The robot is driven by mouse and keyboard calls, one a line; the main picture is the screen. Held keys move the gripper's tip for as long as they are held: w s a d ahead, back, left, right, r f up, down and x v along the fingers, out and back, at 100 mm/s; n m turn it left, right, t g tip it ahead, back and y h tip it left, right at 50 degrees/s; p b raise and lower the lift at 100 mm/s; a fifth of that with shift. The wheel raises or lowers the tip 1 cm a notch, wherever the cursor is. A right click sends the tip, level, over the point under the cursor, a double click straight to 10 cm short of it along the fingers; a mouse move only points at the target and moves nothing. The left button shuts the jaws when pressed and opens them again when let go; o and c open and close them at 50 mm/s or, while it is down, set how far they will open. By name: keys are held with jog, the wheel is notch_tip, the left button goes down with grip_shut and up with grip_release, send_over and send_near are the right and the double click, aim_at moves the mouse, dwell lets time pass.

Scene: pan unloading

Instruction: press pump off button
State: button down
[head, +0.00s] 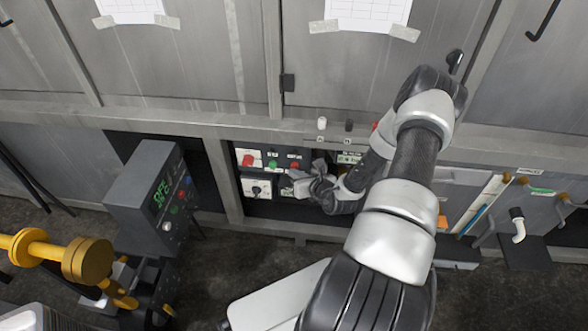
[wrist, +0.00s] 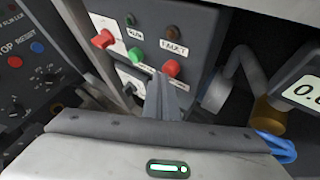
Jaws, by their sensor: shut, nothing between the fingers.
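A grey control panel carries a red button (wrist: 171,68), a green button (wrist: 137,55) and a red rotary switch (wrist: 103,39). Small lamps above are marked RUN and FAULT. In the head view the red button (head: 294,166) and green button (head: 272,164) sit in a row on the panel. My gripper (wrist: 162,82) is shut and empty, its fingertips just below and left of the red button. I cannot tell whether they touch the panel. In the head view my gripper (head: 298,184) is in front of the panel's lower right. The button labels are partly covered.
A separate box with a green display (head: 162,192) stands at the left, and its red button (wrist: 14,61) and blue button (wrist: 38,47) show in the wrist view.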

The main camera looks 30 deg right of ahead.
dwell(0.5)
jog(key=shift+s+a+p, duration=0.4)
jog(key=shift+s+a, duration=0.1)
jog(key=shift+s, duration=0.2)
jog(key=s+a, duration=0.1)
jog(key=s+a+p, duration=0.1)
jog(key=s, duration=0.2)
jog(key=shift+s+a+p, duration=0.1)
jog(key=shift+a+p, duration=0.2)
jog(key=shift+a, duration=0.1)
jog(key=shift+r, duration=0.1)
dwell(0.5)
